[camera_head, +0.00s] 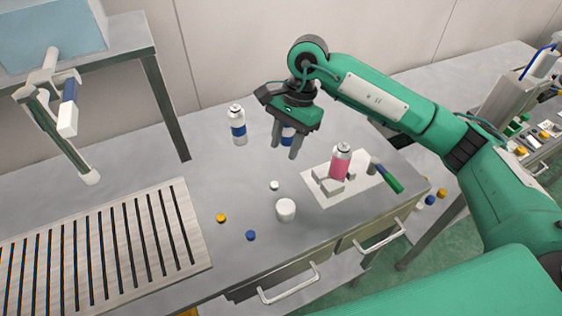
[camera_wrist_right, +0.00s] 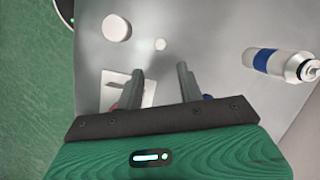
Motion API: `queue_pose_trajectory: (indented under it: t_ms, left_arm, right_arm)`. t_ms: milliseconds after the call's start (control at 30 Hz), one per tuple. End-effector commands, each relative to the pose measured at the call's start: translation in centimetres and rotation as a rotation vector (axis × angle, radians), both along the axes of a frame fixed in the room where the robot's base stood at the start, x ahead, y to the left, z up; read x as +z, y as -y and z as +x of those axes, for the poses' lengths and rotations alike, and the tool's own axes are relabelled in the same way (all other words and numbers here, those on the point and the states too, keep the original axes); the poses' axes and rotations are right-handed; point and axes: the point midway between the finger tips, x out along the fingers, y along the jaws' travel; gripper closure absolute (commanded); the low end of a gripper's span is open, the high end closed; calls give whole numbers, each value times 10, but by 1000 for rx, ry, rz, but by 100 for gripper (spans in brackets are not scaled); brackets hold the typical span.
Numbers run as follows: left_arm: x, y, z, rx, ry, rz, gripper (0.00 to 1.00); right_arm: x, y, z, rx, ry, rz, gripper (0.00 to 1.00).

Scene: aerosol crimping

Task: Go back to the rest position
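My right gripper (camera_head: 285,152) hangs above the back middle of the table (camera_head: 190,215), fingers pointing down. In the right wrist view its two fingers (camera_wrist_right: 160,80) stand apart with nothing held between them. A white can with a blue band (camera_head: 238,127) stands upright to its left; a can also shows at the right of the wrist view (camera_wrist_right: 280,64). Another blue-banded can (camera_head: 288,135) is mostly hidden behind the gripper. A pink can (camera_head: 340,163) stands in a white fixture (camera_head: 320,203) to the right. My left gripper is out of view.
A white cup-like piece (camera_head: 286,210), a small white cap (camera_head: 274,185), a yellow cap (camera_head: 221,217) and a blue cap (camera_head: 250,235) lie near the front. A green-handled tool (camera_head: 391,182) lies beside the fixture. A slatted rack (camera_head: 100,250) and a metal stand (camera_head: 165,105) are at left.

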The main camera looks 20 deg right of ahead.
Motion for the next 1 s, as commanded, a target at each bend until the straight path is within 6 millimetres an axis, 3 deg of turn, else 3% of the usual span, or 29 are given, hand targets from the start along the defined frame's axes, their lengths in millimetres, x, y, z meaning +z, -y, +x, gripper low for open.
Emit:
queue_pose_trajectory:
  t_ms: [200, 733, 1000]
  left_arm:
    - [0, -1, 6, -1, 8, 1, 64]
    - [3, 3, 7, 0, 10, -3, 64]
    - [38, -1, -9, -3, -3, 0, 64]
  right_arm:
    - [15, 4, 2, 0, 0, 0, 62]
    - [19, 4, 2, 0, -1, -1, 62]
    - [62, 4, 2, 0, 0, 0, 62]
